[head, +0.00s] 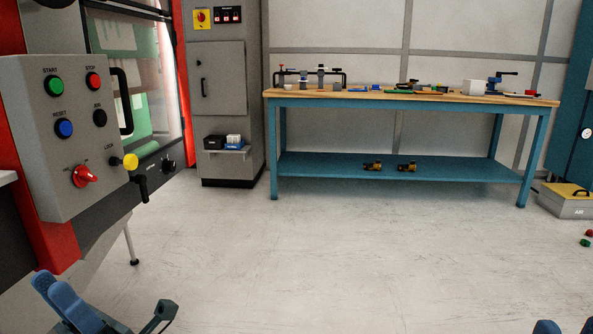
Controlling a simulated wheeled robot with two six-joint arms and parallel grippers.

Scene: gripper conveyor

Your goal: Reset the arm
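My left gripper (108,298) is at the bottom left corner, in front of and below the grey control panel. My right gripper (567,327) shows only as two blue tips at the bottom right edge. The tips are apart with floor between them. The rest of that gripper and most of both arms are out of view.
The control panel (80,150) with buttons and a red knob stands close on the left. A workbench (420,99) with tools stands at the back. A toolbox (566,205) is at the right. The middle floor is clear.

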